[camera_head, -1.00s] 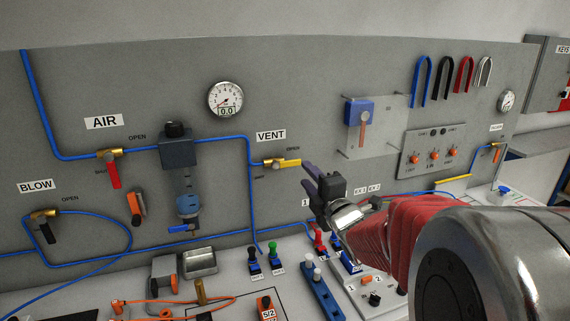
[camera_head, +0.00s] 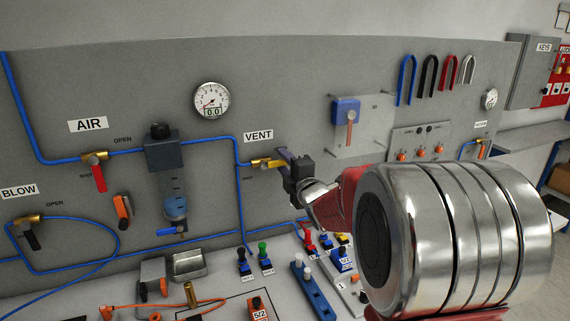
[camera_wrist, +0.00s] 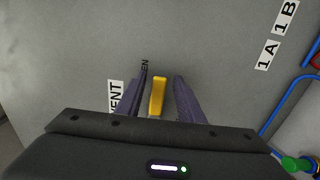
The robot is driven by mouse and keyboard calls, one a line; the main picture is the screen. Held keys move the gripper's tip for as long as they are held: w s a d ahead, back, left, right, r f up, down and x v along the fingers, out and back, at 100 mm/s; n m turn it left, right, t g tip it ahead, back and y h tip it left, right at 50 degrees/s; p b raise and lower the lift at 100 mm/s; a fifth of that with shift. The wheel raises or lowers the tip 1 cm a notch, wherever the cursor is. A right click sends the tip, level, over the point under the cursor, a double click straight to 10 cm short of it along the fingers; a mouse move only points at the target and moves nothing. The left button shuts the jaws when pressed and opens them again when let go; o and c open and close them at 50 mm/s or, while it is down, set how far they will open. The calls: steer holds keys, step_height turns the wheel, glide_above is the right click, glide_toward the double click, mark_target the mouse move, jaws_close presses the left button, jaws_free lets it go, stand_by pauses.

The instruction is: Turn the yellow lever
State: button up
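The yellow lever (camera_wrist: 158,97) is on the VENT valve (camera_head: 262,163) of the grey panel. In the wrist view it lies between the two dark fingers of my gripper (camera_wrist: 161,74), with a gap visible on each side. My gripper is open. In the head view my gripper (camera_head: 285,160) is at the lever, and its fingers cover most of it. The lever's base is hidden by the gripper body in the wrist view. How deep the fingers reach around the lever cannot be told.
The blue pipe (camera_head: 237,190) runs to the VENT valve from the left. A red AIR lever (camera_head: 99,178) and a black BLOW lever (camera_head: 32,237) are farther left. A clear plate with a blue block (camera_head: 346,111) is right of my gripper. Plugs and small parts stand on the bench below.

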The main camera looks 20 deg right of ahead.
jaws_close()
stand_by(0.6)
